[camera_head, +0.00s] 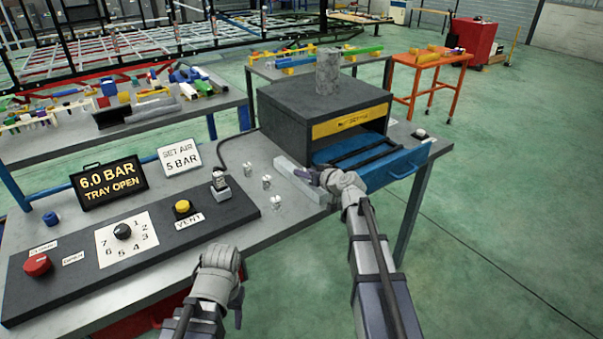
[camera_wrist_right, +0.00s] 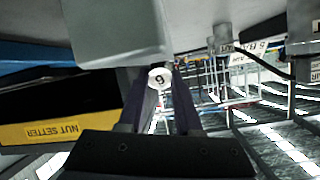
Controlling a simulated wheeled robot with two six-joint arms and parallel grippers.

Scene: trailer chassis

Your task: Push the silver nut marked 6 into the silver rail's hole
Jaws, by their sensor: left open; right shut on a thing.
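The silver rail (camera_head: 298,183) lies on the grey bench in front of the nut setter, and its near end is partly covered by my right gripper. In the right wrist view the rail (camera_wrist_right: 115,35) is a large pale block beside the fingers. My right gripper (camera_head: 322,178) is at the rail's near end. It is shut on the silver nut marked 6 (camera_wrist_right: 159,78), whose digit appears inverted in the wrist view. The nut is hidden in the head view, and the rail's hole is not visible. My left gripper (camera_head: 238,302) is open and empty off the bench's front edge.
Several small silver nuts (camera_head: 267,182) stand left of the rail. The nut setter (camera_head: 300,110) has its blue drawer (camera_head: 385,165) pulled out. A control panel (camera_head: 130,235) with knob and buttons fills the left. A sign (camera_head: 110,184) reads 6.0 BAR TRAY OPEN.

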